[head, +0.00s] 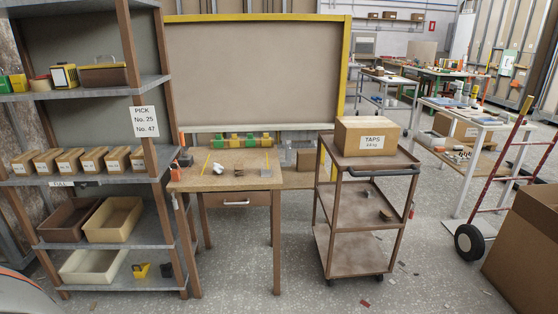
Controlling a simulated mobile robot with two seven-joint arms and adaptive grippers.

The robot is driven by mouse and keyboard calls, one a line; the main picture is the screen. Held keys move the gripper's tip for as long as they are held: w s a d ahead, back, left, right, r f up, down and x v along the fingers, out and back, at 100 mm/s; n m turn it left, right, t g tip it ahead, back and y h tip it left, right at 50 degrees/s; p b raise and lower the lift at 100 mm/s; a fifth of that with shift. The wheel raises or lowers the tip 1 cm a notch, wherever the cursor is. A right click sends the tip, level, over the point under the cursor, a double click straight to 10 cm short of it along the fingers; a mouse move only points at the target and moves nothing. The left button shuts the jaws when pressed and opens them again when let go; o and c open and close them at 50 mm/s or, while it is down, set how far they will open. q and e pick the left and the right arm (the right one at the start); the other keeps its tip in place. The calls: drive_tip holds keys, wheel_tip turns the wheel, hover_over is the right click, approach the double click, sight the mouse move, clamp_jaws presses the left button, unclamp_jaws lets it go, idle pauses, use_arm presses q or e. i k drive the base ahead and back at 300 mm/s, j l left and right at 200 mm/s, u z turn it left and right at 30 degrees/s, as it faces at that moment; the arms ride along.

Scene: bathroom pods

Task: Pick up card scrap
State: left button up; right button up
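Several small flat scraps lie on the grey floor. A reddish scrap (365,304) is in front of the brown trolley, near the bottom edge of the head view. Others are a small tan scrap (487,292) to the right and a pale scrap (93,306) in front of the shelf. They are too small to tell which is card. Neither of my grippers is in the head view.
A brown trolley (367,190) carries a TAPS box (367,136). A wooden workbench (235,183) stands left of it, then a shelf rack (85,180) with bins. A red hand truck (500,165) and large carton (530,245) are at right. The front centre floor is mostly clear.

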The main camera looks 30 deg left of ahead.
sight(238, 169)
drive_tip(key=i+u, duration=0.2)
drive_tip(key=i, duration=0.25)
drive_tip(key=i+l+u, duration=0.2)
drive_tip(key=i, duration=0.2)
drive_tip(key=i+l+u, duration=0.2)
drive_tip(key=i, duration=0.2)
